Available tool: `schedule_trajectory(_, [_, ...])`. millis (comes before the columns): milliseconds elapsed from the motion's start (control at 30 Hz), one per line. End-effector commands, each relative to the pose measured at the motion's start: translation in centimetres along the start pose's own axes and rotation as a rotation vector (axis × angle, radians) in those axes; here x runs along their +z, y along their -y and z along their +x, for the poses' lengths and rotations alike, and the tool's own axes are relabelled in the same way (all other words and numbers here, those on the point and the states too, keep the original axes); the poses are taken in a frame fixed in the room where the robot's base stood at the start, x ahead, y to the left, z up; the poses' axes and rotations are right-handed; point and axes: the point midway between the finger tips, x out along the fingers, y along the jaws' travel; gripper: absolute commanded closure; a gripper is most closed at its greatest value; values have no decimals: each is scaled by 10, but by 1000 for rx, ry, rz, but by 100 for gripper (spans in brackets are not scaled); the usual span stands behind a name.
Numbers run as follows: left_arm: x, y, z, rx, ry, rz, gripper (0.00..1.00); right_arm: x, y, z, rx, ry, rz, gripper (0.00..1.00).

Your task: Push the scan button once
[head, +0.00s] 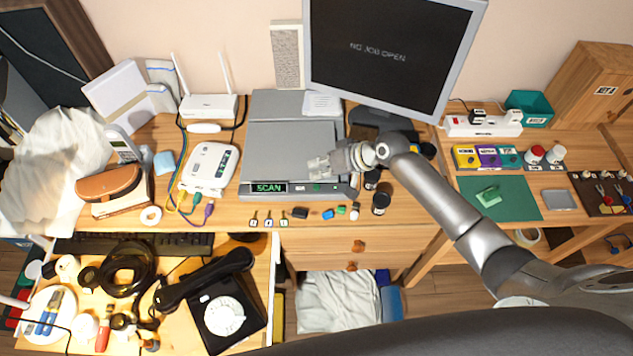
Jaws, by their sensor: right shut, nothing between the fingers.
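The grey flatbed scanner (285,152) stands on the wooden desk below the monitor. Its front edge carries a dark display with green letters reading SCAN (269,188). Small controls (316,188) sit to the right of the display on the same front strip; they are too small to tell apart. My right gripper (318,168) is shut and empty, above the front right part of the scanner, just behind that strip. I cannot tell whether it touches the scanner. My left gripper is not in view.
The monitor (390,50) reads NO JOB OPEN. A white router (208,107) and a white box with cables (208,168) stand left of the scanner. Dark jars (380,203) stand to its right. Small items lie along the desk's front edge. A black dial phone (222,312) sits lower left.

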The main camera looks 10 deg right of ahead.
Motion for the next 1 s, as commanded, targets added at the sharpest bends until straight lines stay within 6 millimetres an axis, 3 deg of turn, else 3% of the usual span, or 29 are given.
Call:
schedule_trajectory(33, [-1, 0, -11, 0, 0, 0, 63, -6, 6, -8, 0, 0, 0, 100])
schedule_trajectory(233, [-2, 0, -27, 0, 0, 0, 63, -14, 14, -20, 0, 1, 0, 100])
schedule_trajectory(1000, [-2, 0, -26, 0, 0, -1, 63, -14, 14, -19, 0, 0, 0, 100])
